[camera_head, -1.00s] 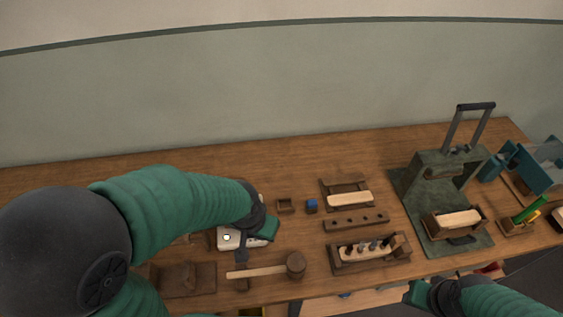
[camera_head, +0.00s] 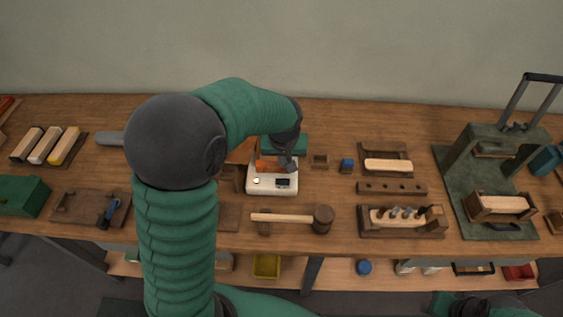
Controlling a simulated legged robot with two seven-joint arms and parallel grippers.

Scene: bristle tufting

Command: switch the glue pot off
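The glue pot's white base (camera_head: 270,189) stands left of the table's middle, with an orange part (camera_head: 267,166) at its back. On its front are a small round pale spot (camera_head: 257,180) and a dark rectangular part (camera_head: 283,183). My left gripper (camera_head: 285,160) is over the back right of the base, close above or touching it; I cannot tell which. Its fingers are too small and dark to read. My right gripper (camera_head: 462,304) is at the bottom right edge, below the table front, only partly in view.
A mallet (camera_head: 285,217) lies in front of the glue pot. A holed wooden strip (camera_head: 392,188) and a green press (camera_head: 490,150) stand farther right. My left arm hides the table left of the pot.

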